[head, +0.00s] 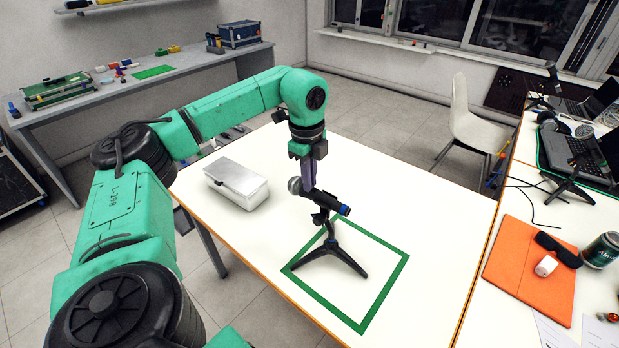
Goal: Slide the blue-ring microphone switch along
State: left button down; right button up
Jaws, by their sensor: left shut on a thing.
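The blue-ring microphone (329,202) is black with a grey mesh head at its left end and a blue ring near its right end. It lies roughly level in a clip on a small black tripod stand (331,246). The stand is on the white table inside a green square outline (391,282). My left gripper (310,188) points down from above, its fingers shut on the microphone's body just behind the mesh head. The switch itself is too small to make out and may be hidden by the fingers. My right gripper is not in view.
A closed silver-white case (237,184) sits on the table left of the microphone. The white table's right part is clear.

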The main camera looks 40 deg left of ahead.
pick_arm(q)
jog(key=shift+d, duration=0.4)
jog(key=c, duration=0.9)
grip_release()
jog(key=shift+o, duration=0.2)
notch_tip(320, 180, up, 15)
jog(key=s+p, duration=0.1)
jog(key=p, duration=0.1)
jog(key=shift+f, duration=0.15)
jog(key=shift+f, duration=0.1)
